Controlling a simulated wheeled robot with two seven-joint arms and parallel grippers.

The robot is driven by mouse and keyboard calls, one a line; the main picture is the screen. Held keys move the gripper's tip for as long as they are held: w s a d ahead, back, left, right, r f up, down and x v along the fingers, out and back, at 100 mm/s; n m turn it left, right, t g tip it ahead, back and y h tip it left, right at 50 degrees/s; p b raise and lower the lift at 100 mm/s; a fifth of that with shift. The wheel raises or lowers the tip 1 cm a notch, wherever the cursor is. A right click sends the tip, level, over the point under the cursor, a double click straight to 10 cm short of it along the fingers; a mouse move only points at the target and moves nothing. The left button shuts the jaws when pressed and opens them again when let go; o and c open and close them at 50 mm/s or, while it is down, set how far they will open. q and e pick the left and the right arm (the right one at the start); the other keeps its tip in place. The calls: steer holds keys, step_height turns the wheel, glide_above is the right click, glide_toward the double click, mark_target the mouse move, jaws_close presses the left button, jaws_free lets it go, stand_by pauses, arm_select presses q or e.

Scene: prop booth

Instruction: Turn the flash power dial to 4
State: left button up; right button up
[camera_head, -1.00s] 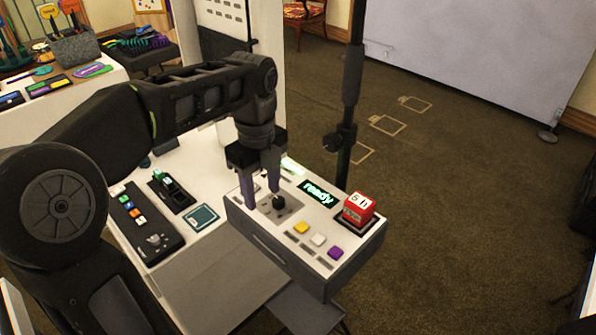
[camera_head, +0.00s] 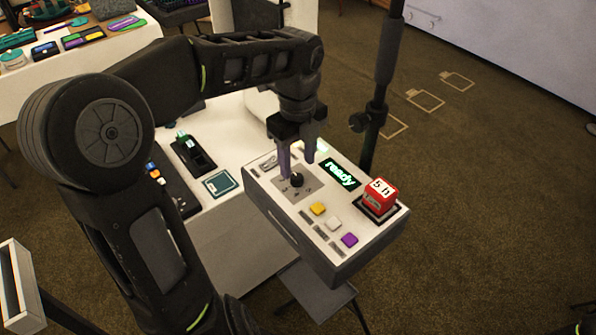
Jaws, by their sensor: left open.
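The black flash power dial (camera_head: 297,180) sits on a grey plate on the white control box (camera_head: 330,236), toward its left end. The dial's pointer setting is too small to read. My left gripper (camera_head: 296,163) points down just above and behind the dial. Its two purple fingers are apart, with nothing held between them; whether they touch the dial cannot be told. A lit display (camera_head: 341,174) on the box reads "ready". My right gripper is not in view.
Yellow (camera_head: 318,208), white (camera_head: 334,223) and purple buttons (camera_head: 349,240) line the box's front. A black stand pole (camera_head: 383,90) rises behind the box. Carpet to the right is open.

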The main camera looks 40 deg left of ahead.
mark_target(298, 177)
arm_select(q)
step_height(298, 177, down, 4)
steer(key=shift+f, duration=0.15)
steer(key=shift+c, duration=0.6)
jaws_close()
